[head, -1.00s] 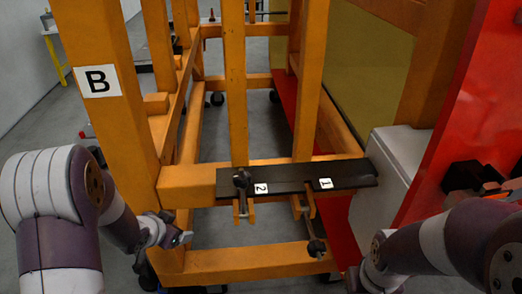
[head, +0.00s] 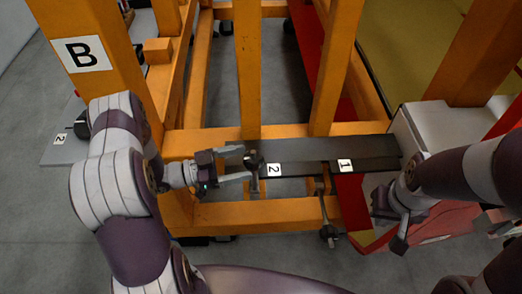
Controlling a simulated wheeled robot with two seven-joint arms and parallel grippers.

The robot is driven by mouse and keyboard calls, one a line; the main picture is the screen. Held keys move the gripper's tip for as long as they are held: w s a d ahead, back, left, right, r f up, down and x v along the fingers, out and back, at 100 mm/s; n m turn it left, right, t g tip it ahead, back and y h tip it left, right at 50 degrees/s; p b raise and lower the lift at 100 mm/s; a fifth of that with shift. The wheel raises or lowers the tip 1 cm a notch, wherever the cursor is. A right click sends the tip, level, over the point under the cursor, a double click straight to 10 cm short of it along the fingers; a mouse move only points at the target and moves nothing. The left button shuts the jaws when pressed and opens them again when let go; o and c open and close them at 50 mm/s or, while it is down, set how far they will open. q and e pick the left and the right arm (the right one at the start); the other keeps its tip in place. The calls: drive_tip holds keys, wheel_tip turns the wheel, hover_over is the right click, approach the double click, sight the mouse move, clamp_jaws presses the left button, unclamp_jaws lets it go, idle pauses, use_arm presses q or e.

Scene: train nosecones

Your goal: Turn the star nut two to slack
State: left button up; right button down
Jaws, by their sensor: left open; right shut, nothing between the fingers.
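The dark star nut two (head: 254,159) is at the front edge of the black plate (head: 310,150), just left of the label "2" (head: 273,170). Its bolt runs down below it. My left gripper (head: 242,163) is open and comes in from the left. Its two fingers point at the nut, one toward its far side and one toward its near side; I cannot tell whether they touch it. My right gripper (head: 400,240) is shut and empty, low at the right, away from the nut.
The label "1" (head: 345,166) is on the plate to the right. Another nut (head: 328,233) hangs on its bolt below it. Orange frame posts (head: 248,70) rise behind the plate. A white box (head: 440,125) stands at the right, beside my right arm.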

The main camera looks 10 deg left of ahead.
sight(260, 158)
use_arm(q)
drive_tip(key=p+x, duration=0.1)
drive_tip(key=x, duration=0.4)
drive_tip(key=shift+w, duration=0.25)
drive_tip(key=shift+w+d, duration=0.15)
drive_tip(key=shift+d, duration=0.35)
drive_tip(key=shift+f, duration=0.1)
drive_tip(key=c, duration=1)
